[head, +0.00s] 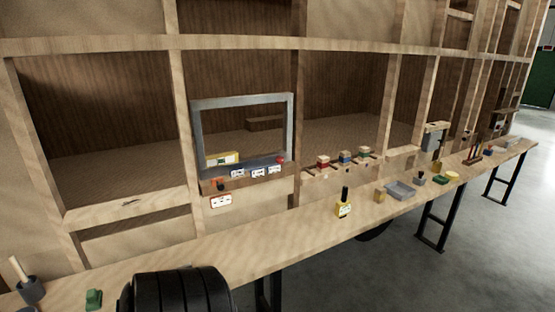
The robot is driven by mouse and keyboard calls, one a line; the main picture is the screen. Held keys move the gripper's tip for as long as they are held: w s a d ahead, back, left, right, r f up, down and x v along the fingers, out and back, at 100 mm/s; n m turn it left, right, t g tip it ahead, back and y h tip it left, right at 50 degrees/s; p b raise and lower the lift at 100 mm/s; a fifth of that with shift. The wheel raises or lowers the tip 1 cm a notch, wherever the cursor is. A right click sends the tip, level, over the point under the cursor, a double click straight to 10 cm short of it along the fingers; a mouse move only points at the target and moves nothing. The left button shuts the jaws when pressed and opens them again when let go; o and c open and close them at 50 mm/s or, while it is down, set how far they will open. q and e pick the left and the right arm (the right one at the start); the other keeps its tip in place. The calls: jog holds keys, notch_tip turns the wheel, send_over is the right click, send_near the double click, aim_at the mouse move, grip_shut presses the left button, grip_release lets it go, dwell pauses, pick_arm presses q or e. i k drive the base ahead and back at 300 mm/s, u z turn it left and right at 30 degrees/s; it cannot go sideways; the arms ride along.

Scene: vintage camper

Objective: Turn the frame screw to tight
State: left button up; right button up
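A grey rectangular metal frame (197,128) stands upright in the wooden wall's opening, in the head view. A small red part (280,160) shows at its lower right corner. I cannot tell whether it is the frame screw or how tight it is. Several small white labelled parts (237,174) line the frame's lower edge, with a yellow one (222,159) at the lower left. An orange and black part (221,186) sits below the left corner, above a white and orange plate (220,201). Neither of my grippers is in view.
A long wooden bench (290,240) runs along the wall. On it stand a yellow and black bottle-like item (344,207), a grey tray (400,190), a green block (94,299) and a dark cup (32,291). Coloured blocks (345,157) sit on a ledge right of the frame.

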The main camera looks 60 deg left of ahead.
aim_at(279, 160)
jog(key=u, duration=0.25)
jog(key=i, duration=1.8)
jog(key=u, duration=0.9)
jog(key=i, duration=1)
jog(key=u, duration=1.65)
jog(key=i, duration=0.75)
jog(key=u, duration=0.85)
